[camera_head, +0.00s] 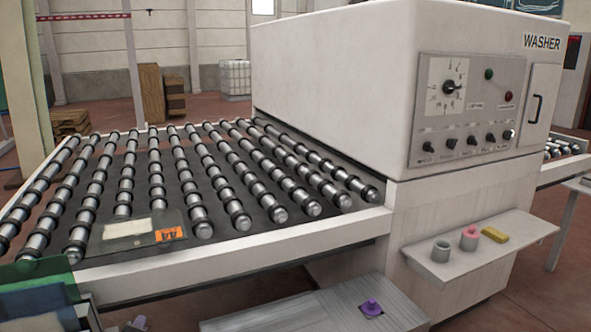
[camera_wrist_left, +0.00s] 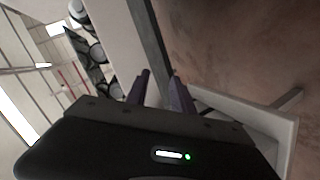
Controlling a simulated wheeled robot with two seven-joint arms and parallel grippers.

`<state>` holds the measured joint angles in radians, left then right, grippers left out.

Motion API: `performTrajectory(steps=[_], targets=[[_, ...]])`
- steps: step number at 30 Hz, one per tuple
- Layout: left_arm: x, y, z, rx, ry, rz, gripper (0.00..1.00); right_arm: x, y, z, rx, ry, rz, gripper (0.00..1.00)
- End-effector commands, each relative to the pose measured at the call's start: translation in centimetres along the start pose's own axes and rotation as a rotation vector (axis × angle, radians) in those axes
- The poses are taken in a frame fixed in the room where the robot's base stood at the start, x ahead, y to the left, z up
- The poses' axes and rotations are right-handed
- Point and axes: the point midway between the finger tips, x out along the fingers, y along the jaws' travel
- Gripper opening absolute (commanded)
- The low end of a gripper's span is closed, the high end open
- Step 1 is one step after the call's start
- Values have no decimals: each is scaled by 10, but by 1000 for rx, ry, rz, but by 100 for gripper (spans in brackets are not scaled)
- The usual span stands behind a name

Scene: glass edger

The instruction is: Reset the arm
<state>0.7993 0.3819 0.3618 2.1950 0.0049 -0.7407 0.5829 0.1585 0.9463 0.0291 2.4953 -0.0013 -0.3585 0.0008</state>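My left gripper (camera_wrist_left: 158,80) shows in the left wrist view. Its two dark purple fingers stand apart with nothing visible between them. The light edge of a machine and some rollers (camera_wrist_left: 90,45) are to the left beyond it, and reddish floor lies to the right. Neither gripper can be made out in the head view. My right gripper is in no view.
The white washer (camera_head: 335,75) stands at the right of a roller conveyor (camera_head: 230,258). A glass pane (camera_head: 128,228) with an orange tag lies on the rollers. A side shelf (camera_head: 475,262) holds small items. Green sheets (camera_head: 35,285) stand at lower left.

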Motion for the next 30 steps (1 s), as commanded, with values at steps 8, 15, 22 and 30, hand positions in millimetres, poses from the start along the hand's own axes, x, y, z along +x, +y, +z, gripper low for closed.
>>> performTrajectory(steps=[8, 15, 22, 30], targets=[[-46, -93, 170, 332, -447, -173, 29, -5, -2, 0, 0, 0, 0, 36], [-161, -171, 313, 617, -931, -232, 29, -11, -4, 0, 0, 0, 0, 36], [-270, -224, 378, 777, -1246, -274, 29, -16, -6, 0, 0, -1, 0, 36], [-291, -226, 395, 843, -1308, -250, 29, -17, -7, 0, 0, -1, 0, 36]])
